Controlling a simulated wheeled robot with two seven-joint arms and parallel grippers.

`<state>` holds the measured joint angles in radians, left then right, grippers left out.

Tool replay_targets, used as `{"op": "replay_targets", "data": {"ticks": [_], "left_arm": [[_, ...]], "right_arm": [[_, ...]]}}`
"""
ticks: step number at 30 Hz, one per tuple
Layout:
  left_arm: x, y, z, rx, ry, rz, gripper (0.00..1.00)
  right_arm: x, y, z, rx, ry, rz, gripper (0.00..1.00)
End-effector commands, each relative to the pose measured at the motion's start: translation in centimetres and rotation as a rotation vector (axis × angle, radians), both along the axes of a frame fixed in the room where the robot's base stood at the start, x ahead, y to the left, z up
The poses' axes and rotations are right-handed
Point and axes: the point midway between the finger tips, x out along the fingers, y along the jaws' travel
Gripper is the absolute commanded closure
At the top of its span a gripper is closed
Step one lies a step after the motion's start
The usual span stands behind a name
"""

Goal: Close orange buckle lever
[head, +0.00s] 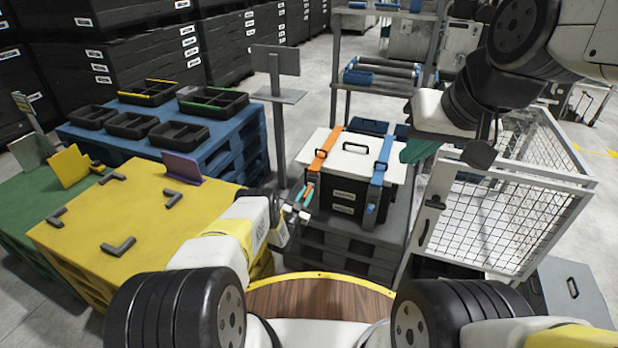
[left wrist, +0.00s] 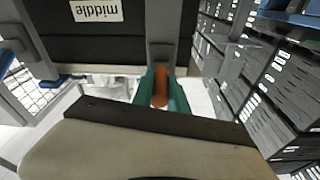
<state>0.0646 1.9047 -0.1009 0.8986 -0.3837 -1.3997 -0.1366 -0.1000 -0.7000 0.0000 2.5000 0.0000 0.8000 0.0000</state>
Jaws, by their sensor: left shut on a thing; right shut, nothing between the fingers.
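The black case (head: 345,195) with a white lid (head: 350,158) stands on a dark pallet stack. An orange strap (head: 326,146) crosses the lid on the left, a blue strap (head: 382,158) on the right. My left gripper (head: 308,193) is at the case's front left, below the orange strap. In the left wrist view, its teal fingers (left wrist: 160,95) are shut on the orange buckle lever (left wrist: 160,86), below a grey bracket on the case front. The lever is partly hidden by the fingers. My right gripper (head: 416,150) is shut and empty, right of the case's lid.
A grey post with a sign plate (head: 276,62) stands left of the case. A wire-mesh cage (head: 500,210) stands to the right. A yellow table (head: 130,225) is at left, with a blue pallet stack (head: 230,145) of black trays behind. A shelf rack (head: 385,72) is behind the case.

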Motion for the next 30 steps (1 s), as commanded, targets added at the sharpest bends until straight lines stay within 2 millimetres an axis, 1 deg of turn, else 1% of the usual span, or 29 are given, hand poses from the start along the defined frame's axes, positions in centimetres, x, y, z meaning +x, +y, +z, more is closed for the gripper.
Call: {"op": "replay_targets", "data": {"ticks": [1, 9, 25, 28, 30], "left_arm": [[-0.1, 0.1, -0.3, -0.005, -0.014, 0.001, 1.0], [0.0, 0.0, -0.4, -0.021, -0.062, 0.001, 1.0], [0.0, 0.0, -0.5, -0.023, -0.068, 0.0, 1.0], [0.0, 0.0, -0.5, -0.023, -0.068, 0.0, 1.0], [0.0, 0.0, -0.5, -0.023, -0.068, 0.0, 1.0]], "right_arm": [[0.0, 0.0, 0.0, 0.0, 0.0, 0.0, 1.0], [0.0, 0.0, 0.0, 0.0, 0.0, 0.0, 1.0], [0.1, 0.0, 0.0, -0.001, 0.0, 0.001, 1.0], [0.7, 0.0, 0.2, -0.013, 0.002, 0.014, 1.0], [1.7, 0.1, 0.4, -0.034, 0.005, 0.036, 1.0]]}}
